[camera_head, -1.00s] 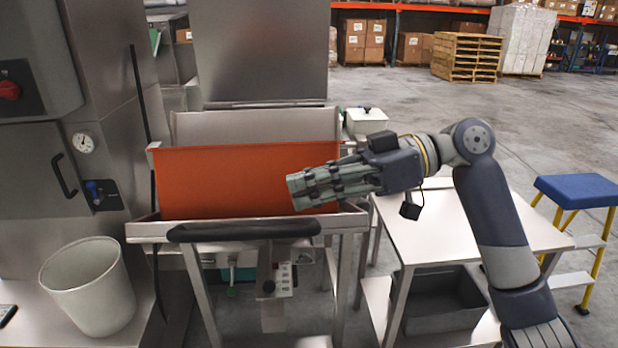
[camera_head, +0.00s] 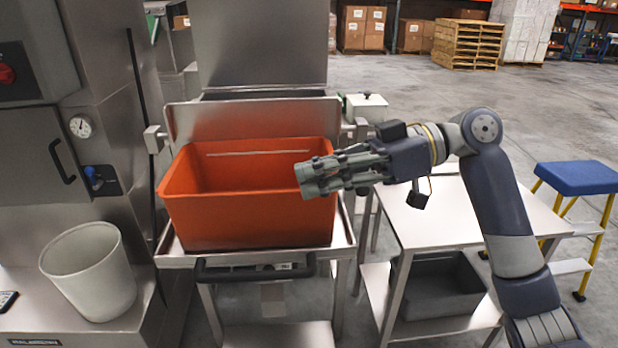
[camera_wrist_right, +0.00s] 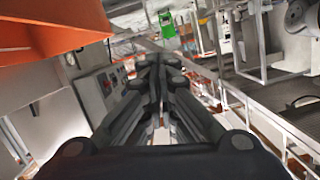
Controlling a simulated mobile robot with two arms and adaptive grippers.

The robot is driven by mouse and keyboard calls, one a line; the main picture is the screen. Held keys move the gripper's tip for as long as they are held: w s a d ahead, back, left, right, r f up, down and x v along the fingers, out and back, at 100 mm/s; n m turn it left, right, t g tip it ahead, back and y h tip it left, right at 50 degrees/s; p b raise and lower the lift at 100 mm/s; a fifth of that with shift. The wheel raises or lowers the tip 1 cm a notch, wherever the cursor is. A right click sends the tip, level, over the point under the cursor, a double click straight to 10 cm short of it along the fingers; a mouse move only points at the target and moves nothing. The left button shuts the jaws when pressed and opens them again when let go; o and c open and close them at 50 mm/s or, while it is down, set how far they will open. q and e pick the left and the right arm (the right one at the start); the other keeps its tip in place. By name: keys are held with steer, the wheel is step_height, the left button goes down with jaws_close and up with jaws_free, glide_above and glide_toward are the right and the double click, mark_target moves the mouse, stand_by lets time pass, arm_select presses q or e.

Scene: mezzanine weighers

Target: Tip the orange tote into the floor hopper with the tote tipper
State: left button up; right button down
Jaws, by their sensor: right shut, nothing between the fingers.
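The orange tote (camera_head: 250,220) sits close to level in the steel cradle of the tote tipper (camera_head: 345,215). Its near part looks empty; its floor is mostly hidden. The tipper's black handle bar (camera_head: 255,270) runs across the front. My right gripper (camera_head: 305,180) is shut and empty, in front of the tote's right end in the head view; I cannot tell whether it touches. In the right wrist view the shut fingers (camera_wrist_right: 150,62) point past the orange tote (camera_wrist_right: 45,35) and a button box (camera_wrist_right: 105,88). The hopper opening is not clearly visible behind the cradle. My left gripper is out of view.
A steel cabinet with a gauge (camera_head: 80,126) and a white bin (camera_head: 88,275) stand left. A steel table (camera_head: 440,215) with a grey crate (camera_head: 440,290) below is right, under my right arm. A blue step stool (camera_head: 578,178) stands farther right. Open floor lies behind.

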steer(key=s+v, duration=0.1)
steer(key=v, duration=0.9)
steer(key=s+a+f+m+t+h, duration=0.2)
steer(key=f+m+h, duration=0.15)
steer(key=f, duration=1.35)
steer(key=s+a+f+m+t+h, duration=0.1)
steer(key=s+a+f+m+h, duration=0.2)
steer(key=f, duration=1.5)
steer(key=s+d+f+m+t+h, duration=0.1)
steer(key=s+d+f+m+h, duration=0.4)
steer(key=s, duration=0.4)
steer(key=s+d+f+m+h, duration=0.3)
steer(key=s+d+f+h, duration=0.1)
steer(key=s+d+f, duration=0.3)
steer(key=s+a+f+g+p, duration=0.1)
steer(key=s+f+p, duration=0.15)
steer(key=f, duration=2.15)
steer(key=s+d+f+g, duration=0.1)
steer(key=s+d+f, duration=0.1)
steer(key=s+f, duration=1.2)
steer(key=s, duration=0.3)
steer(key=shift+d+f+n+p, duration=0.25)
steer(key=shift+d+n+p, duration=0.1)
